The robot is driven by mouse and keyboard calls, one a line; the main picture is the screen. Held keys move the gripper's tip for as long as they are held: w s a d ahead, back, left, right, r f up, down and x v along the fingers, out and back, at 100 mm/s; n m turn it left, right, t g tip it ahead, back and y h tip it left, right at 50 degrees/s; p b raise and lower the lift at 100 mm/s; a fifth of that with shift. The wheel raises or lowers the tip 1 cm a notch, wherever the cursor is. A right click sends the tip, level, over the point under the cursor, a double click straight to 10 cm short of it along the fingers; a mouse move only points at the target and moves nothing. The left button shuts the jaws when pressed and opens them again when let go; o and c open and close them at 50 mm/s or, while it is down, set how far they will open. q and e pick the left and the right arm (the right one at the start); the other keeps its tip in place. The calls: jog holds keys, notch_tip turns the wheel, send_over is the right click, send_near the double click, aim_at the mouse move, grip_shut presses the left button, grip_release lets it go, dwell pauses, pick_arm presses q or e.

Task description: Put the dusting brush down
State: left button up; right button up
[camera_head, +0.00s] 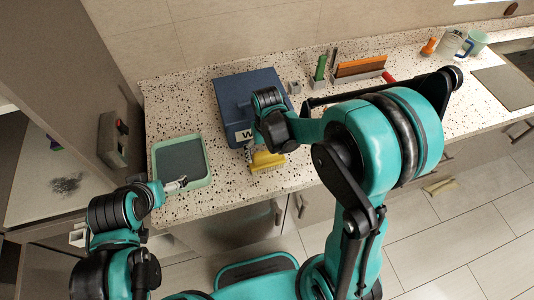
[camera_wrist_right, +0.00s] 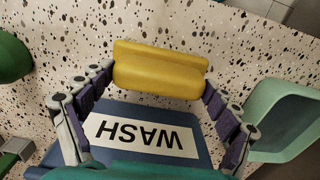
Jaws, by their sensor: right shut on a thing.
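The dusting brush, a yellow block-like piece (camera_head: 267,161), is near the front edge of the counter in the head view. In the right wrist view the brush (camera_wrist_right: 160,72) lies crosswise between the fingertips of my right gripper (camera_wrist_right: 158,84), which is shut on it at its two ends. It is beside the front edge of a blue flat box (camera_wrist_right: 70,155) with a white WASH label; I cannot tell whether it touches the counter. My left gripper (camera_head: 176,185) is at the front edge of a green tray, its finger opening too small to read.
The pale green tray (camera_head: 208,160) with a dark inside stands on the counter's left. The blue box (camera_head: 228,92) is behind the brush. A green-handled tool (camera_head: 320,68), an orange block in a rack (camera_head: 360,66) and mugs (camera_head: 450,43) stand farther right. Speckled counter lies bare between tray and box.

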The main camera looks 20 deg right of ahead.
jog(key=shift+s+f, duration=0.1)
jog(key=o, duration=1.6)
jog(key=shift+r, duration=0.45)
notch_tip(320, 180, up, 12)
jog(key=f+p, duration=0.1)
jog(key=p, duration=0.2)
jog(key=s+d+r+t, duration=0.2)
jog(key=s+t, duration=0.1)
jog(key=s, duration=0.2)
jog(key=s+d+r+t, duration=0.2)
jog(key=s+r+t, duration=0.1)
jog(key=s+t, duration=0.1)
jog(key=shift+s+d, duration=0.4)
jog(key=shift+s, duration=0.25)
